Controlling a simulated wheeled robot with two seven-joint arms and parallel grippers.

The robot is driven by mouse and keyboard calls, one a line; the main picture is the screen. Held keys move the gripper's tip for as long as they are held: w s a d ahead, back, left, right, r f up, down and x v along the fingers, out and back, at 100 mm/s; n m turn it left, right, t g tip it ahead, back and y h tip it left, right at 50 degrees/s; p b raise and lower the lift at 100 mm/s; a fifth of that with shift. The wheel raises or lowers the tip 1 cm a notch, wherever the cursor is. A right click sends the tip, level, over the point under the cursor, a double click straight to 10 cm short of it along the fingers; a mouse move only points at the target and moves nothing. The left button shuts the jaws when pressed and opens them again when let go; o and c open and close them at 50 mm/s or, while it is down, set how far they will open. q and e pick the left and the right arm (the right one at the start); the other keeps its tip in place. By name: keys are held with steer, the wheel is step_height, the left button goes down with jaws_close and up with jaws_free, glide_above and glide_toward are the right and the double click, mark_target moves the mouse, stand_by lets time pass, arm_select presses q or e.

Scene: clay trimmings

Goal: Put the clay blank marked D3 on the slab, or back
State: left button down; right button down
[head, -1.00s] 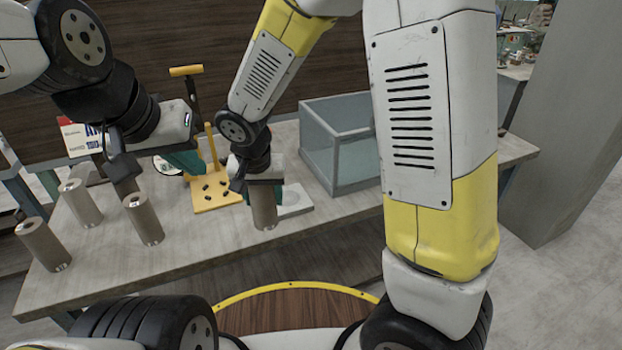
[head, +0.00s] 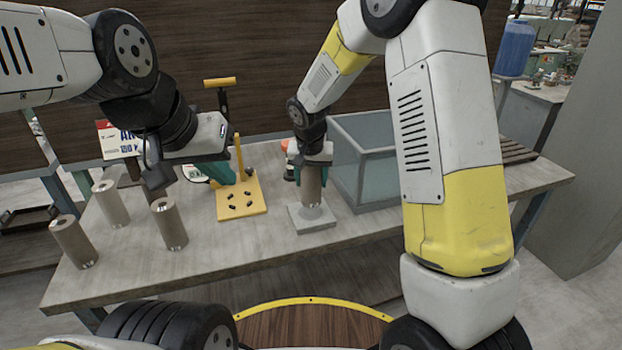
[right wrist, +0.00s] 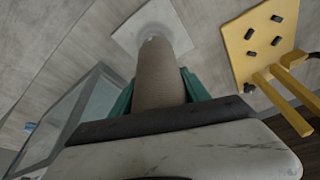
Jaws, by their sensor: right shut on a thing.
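My right gripper (head: 312,160) is shut on a grey-brown cylindrical clay blank (head: 312,188), upright over the pale square slab (head: 318,224). The right wrist view shows this blank (right wrist: 160,75) between teal fingers, its far end over the slab (right wrist: 125,38). I cannot tell whether it touches. No D3 mark is readable. My left gripper (head: 185,176) is open and empty above the table's left part. Other blanks stand below and left of it: one at the left (head: 74,242), a paler one (head: 110,204), one nearer the middle (head: 169,224). Another is partly hidden behind the left gripper.
A yellow board (head: 240,212) with small dark pegs and an upright handle stands left of the slab. A glass-sided bin (head: 375,180) is close on the slab's right. A printed sign (head: 115,140) stands behind the blanks. The table front between blanks and slab is clear.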

mark_target(311, 189)
steer(key=shift+s+a+f, duration=0.1)
steer(key=shift+f, duration=1.5)
steer(key=shift+f, duration=0.2)
steer(key=c, duration=0.5)
jaws_free()
